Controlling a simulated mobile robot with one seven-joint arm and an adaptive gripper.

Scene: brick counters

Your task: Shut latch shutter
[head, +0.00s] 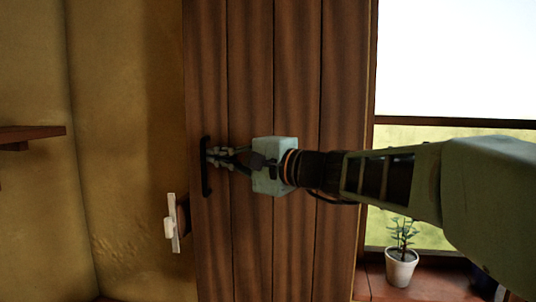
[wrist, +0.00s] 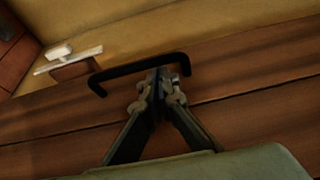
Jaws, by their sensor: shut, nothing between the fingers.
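A brown wooden plank shutter (head: 249,75) stands upright in the middle of the head view. A black bar handle (head: 206,180) is fixed near its left edge; it also shows in the wrist view (wrist: 112,73). My gripper (head: 213,157) is shut, with its fingertips at the handle; in the wrist view the fingertips (wrist: 160,75) overlap the middle of the bar. I cannot tell whether they touch it. A white latch (head: 172,224) is on the wall to the left of the shutter, lower than the handle; it also shows in the wrist view (wrist: 68,60).
A wooden shelf (head: 32,134) juts from the yellow wall (head: 120,100) at the left. A bright window (head: 455,60) is at the right. A potted plant (head: 401,268) stands on the sill below it.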

